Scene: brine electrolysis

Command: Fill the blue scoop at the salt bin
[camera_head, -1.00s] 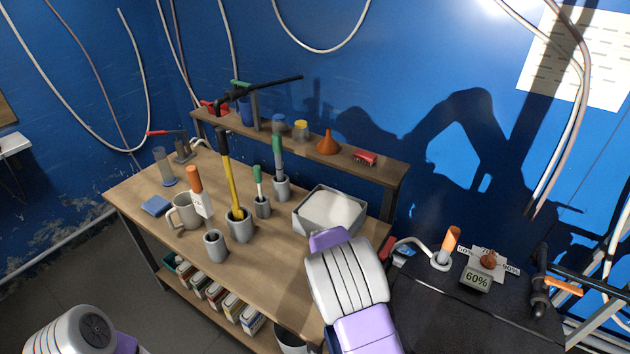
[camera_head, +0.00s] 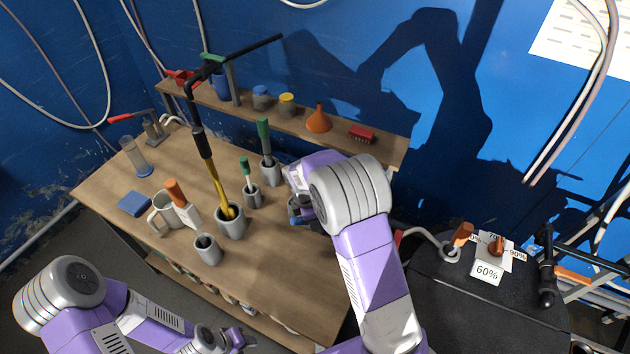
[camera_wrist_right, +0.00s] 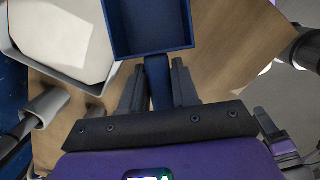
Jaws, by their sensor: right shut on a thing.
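The blue scoop (camera_wrist_right: 150,28) is in the right wrist view, with its handle between the fingers of my right gripper (camera_wrist_right: 158,88). My right gripper is shut on it. The scoop's visible inside looks bare and blue. The salt bin (camera_wrist_right: 22,58), pale-rimmed with white salt (camera_wrist_right: 68,38) in it, is at the upper left of that view, beside the scoop. In the head view my right gripper (camera_head: 300,208) is over the table, and my arm hides the bin. My left gripper (camera_head: 236,340) is low at the bottom of the head view; its jaws are too small to read.
The wooden table (camera_head: 105,185) holds grey cups (camera_head: 207,250), a mug (camera_head: 163,215) and a blue block (camera_head: 134,204). A shelf behind has an orange funnel (camera_head: 319,120) and a red brush (camera_head: 361,134). A dark bench with a 60% sign (camera_head: 487,272) is at right.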

